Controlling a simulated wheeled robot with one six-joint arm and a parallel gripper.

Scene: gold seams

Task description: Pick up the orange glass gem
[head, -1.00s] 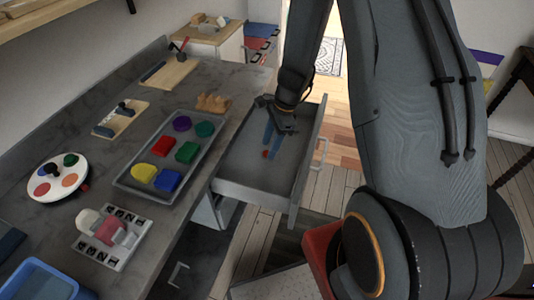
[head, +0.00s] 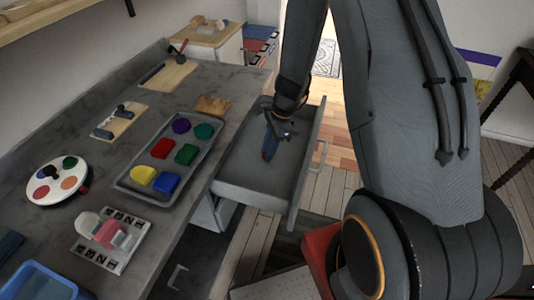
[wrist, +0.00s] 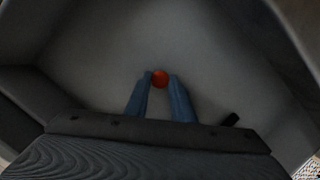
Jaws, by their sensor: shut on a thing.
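The orange glass gem (wrist: 160,79) looks red-orange and round. In the wrist view it sits at the tips of my gripper (wrist: 160,76), between the two blue fingers. My gripper is shut on the gem. In the head view my gripper (head: 268,156) points down inside the open grey drawer (head: 250,190), and the fingers hide most of the gem. I cannot tell whether the gem still touches the drawer floor.
The drawer walls stand close around my gripper. On the grey worktop to the left are a tray (head: 121,184) of several coloured pieces, a round white palette (head: 42,188), a lettered board (head: 92,254) with pink and white pieces, and a blue bin (head: 40,282).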

